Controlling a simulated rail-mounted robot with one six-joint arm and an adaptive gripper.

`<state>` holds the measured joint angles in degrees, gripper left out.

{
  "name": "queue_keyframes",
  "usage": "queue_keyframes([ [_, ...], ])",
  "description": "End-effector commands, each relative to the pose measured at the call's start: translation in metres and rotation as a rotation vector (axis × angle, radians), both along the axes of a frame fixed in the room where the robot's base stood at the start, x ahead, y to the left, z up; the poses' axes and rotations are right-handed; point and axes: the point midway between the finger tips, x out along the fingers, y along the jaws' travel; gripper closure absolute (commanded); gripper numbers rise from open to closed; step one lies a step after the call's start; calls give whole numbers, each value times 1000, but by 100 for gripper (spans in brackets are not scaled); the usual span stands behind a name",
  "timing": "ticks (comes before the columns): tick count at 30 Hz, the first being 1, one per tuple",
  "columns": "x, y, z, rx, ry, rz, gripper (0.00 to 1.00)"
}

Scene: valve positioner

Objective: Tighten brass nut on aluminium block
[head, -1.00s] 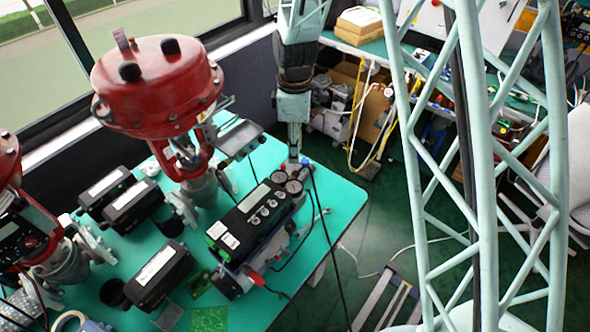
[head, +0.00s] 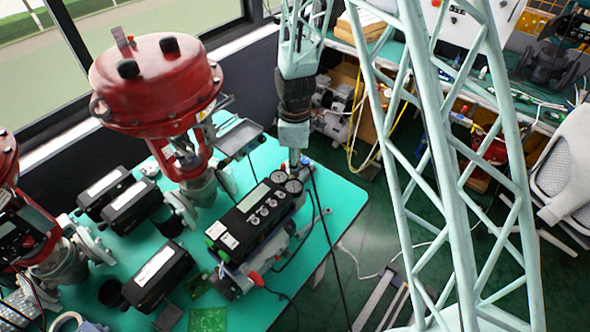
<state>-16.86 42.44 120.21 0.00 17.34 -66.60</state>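My gripper (head: 294,160) points down at the back right end of a black instrument (head: 258,214) with a display, knobs and round gauges. It is small and partly merges with the gauges behind it. I cannot tell whether its fingers are apart, or whether it touches anything. I cannot make out the brass nut or the aluminium block at this size. Grey metal fittings (head: 232,284) show at the instrument's front end, with a red part beside them.
The green table (head: 335,222) also bears a large red valve actuator (head: 155,82), black boxes (head: 158,276) and a green circuit board (head: 207,320). A second red actuator stands at the left edge. Dark cables hang over the table's right side, where its surface is mostly bare.

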Motion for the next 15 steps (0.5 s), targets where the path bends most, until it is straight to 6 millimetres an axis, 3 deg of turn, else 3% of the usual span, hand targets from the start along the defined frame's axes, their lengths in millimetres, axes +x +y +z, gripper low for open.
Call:
queue_keyframes([
  [12, 0, 0, -3, 0, 0, 0, 73],
  [15, 0, 0, -3, 0, 0, 0, 82],
])
